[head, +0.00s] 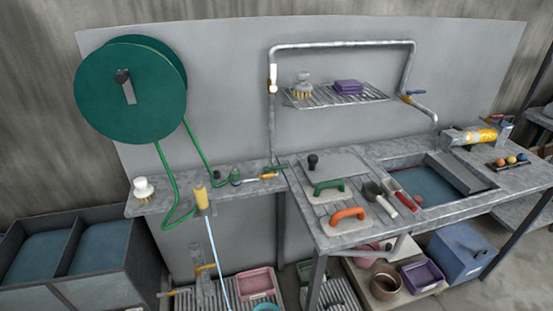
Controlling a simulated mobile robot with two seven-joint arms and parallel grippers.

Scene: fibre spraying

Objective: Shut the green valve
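The green hose (168,180) runs down from the large green reel (130,90) on the wall and along the counter. A yellow nozzle (202,198) hangs at the counter's front edge. A thin pale blue stream (217,255) runs down from it, so water appears to be flowing. The lever's exact angle is too small to tell. Neither of my grippers is in view.
A brush (143,188) stands on the left counter. The right bench holds a green handle (328,187), an orange handle (347,216) and a sink (430,185). A blue-levered valve (413,93) is on the wall pipe. A pink basin (256,282) sits below.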

